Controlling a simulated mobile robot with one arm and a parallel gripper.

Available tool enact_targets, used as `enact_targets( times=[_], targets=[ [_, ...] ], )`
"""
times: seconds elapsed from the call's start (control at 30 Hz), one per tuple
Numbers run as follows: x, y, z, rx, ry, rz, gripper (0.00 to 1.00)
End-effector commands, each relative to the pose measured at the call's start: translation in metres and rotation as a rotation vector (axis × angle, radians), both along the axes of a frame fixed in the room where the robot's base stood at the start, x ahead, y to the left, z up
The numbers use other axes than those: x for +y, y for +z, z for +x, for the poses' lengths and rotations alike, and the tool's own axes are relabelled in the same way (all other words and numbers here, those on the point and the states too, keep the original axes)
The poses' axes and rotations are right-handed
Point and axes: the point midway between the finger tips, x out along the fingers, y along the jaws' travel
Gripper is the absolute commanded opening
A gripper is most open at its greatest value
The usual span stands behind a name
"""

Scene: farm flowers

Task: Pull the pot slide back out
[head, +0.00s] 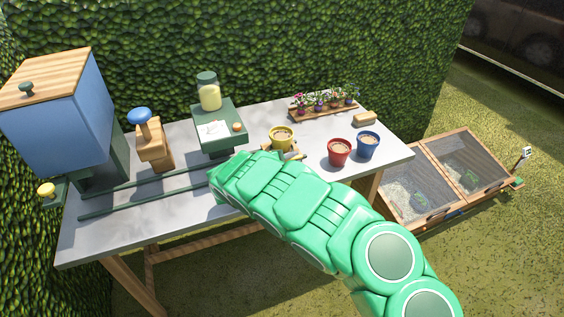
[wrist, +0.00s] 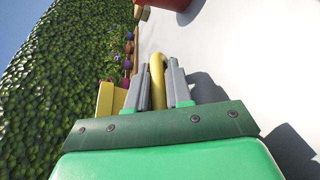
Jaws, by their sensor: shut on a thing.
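My gripper (wrist: 158,92) is shut on a yellow curved handle (wrist: 157,72), which shows between the two grey fingers in the wrist view. The handle looks like the pot slide's handle, but the slide's body is hidden behind my arm in the head view. A yellow pot with brown fill (head: 281,138) stands just beyond my gripper; its yellow side shows left of the fingers in the wrist view (wrist: 106,98). Two dark green rails (head: 150,182) run along the table from the blue hopper (head: 62,115) at left toward my arm.
The grey table (head: 185,205) also bears a wooden stand with a blue knob (head: 153,150), a green scale-like stand with a jar (head: 209,95), and a flower tray (head: 322,112). A red pot (head: 339,152) and a blue pot (head: 368,145) stand at right. The rails between hopper and arm look clear.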

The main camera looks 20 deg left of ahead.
Motion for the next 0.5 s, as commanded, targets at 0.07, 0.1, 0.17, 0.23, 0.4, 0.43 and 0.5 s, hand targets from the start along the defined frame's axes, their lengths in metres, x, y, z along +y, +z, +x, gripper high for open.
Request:
enact_targets(
  times=[0.07,0.1,0.17,0.23,0.4,0.43,0.5],
  targets=[
    [-0.0034,-0.0001,0.0035,0.000,0.001,-0.001,0.00],
    [-0.0044,-0.0001,0.0047,0.000,0.001,0.000,0.00],
    [-0.0056,-0.0001,0.0061,0.000,0.001,0.000,0.00],
    [-0.0070,-0.0001,0.0074,0.000,0.001,0.000,0.00],
    [-0.0086,0.0002,0.0090,0.000,-0.002,0.001,0.00],
    [-0.0089,0.0003,0.0092,0.000,-0.002,0.001,0.00],
    [-0.0095,0.0004,0.0097,0.000,-0.002,0.000,0.00]
  ],
)
